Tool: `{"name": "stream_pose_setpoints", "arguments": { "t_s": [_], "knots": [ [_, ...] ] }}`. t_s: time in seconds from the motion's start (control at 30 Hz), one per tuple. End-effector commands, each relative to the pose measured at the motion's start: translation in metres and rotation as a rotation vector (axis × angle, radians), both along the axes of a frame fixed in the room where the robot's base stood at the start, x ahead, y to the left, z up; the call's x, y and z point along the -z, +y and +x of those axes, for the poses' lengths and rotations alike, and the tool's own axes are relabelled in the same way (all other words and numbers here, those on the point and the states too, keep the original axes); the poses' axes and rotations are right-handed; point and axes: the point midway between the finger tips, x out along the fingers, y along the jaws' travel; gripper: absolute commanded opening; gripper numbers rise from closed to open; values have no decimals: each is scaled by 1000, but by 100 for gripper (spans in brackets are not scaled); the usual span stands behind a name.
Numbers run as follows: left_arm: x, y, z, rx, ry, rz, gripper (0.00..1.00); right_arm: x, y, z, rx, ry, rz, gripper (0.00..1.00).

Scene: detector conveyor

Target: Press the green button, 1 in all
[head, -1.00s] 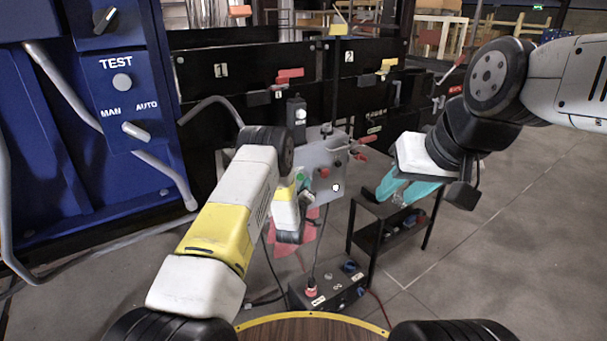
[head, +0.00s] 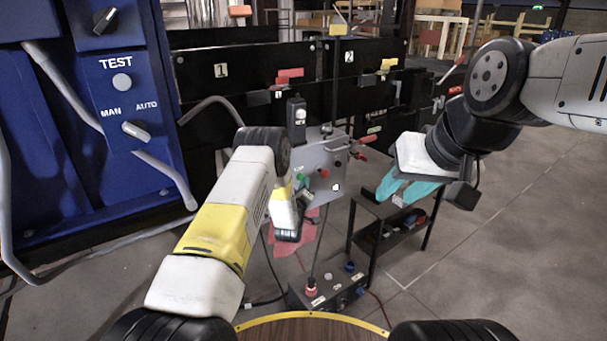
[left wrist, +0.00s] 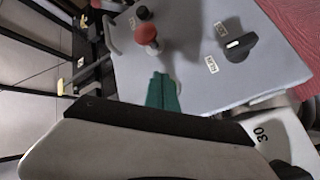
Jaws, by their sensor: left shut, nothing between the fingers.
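A grey box panel (head: 318,157) stands upright in the middle of the head view. In the left wrist view, the shut green fingertips (left wrist: 162,78) are in front of the panel face (left wrist: 195,75), below a red button (left wrist: 146,34). No green button can be made out there. My right gripper (head: 402,192) is open and empty, away from the panel.
A black rotary switch (left wrist: 240,46) sits on the panel. A black stand (head: 378,235) is below my right gripper. A control box (head: 335,287) lies on the floor. A blue cabinet (head: 95,110) fills the left. The floor at right is free.

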Motion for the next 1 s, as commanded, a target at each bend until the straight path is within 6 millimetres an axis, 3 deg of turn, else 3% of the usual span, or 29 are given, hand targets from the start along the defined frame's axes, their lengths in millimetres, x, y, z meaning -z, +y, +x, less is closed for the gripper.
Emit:
{"name": "stream_pose_setpoints", "arguments": {
  "t_s": [1.0],
  "knots": [
    [-1, 6, 8, -1, -2, 0, 0, 0, 0, 0, 0, 0, 0, 36]
  ]
}}
